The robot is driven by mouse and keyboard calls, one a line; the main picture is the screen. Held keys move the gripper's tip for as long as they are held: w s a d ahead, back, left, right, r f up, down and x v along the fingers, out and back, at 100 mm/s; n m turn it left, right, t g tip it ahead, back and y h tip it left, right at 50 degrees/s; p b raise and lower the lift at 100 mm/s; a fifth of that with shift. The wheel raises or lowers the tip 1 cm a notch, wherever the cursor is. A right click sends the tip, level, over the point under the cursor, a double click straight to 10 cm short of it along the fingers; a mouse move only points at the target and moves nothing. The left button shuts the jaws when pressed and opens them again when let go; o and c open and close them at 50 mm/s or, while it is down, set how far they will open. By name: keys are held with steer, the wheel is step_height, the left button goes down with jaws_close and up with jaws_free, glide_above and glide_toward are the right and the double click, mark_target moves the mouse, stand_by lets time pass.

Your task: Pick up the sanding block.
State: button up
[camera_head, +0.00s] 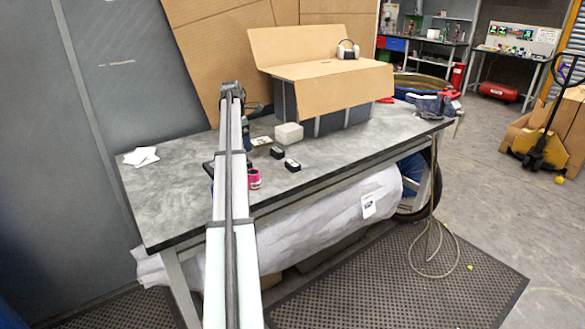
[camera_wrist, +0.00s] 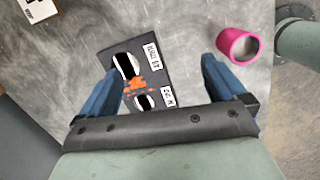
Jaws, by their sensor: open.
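I cannot tell for certain which thing is the sanding block. A pale grey block (camera_head: 289,134) lies on the workbench in front of the cardboard-topped box. Two small dark blocks (camera_head: 276,152) (camera_head: 292,165) with light markings lie nearer the front edge. My gripper (camera_wrist: 158,70) is open in the wrist view, its blue fingers apart above the bench. A dark labelled board (camera_wrist: 135,78) with white ovals and an orange mark shows between the fingers, lower down. In the head view my arm hides the gripper and most of this board. The pale block is not seen in the wrist view.
White sheets (camera_head: 141,157) lie at the bench's left. A cardboard-topped box (camera_head: 325,80) blocks the back. The bench's front left is clear.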

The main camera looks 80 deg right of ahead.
step_height(320, 180, up, 3)
steer(key=n, duration=0.1)
glide_above(293, 163)
steer(key=w+a, duration=0.1)
steer(key=w, duration=0.1)
steer(key=f, duration=0.4)
steer(key=s+f, duration=0.1)
steer(key=f, duration=0.4)
steer(key=d+f, duration=0.1)
steer(key=f, duration=0.3)
steer(key=shift+s+f, duration=0.2)
steer(key=shift+s, duration=0.1)
steer(key=c, duration=1.2)
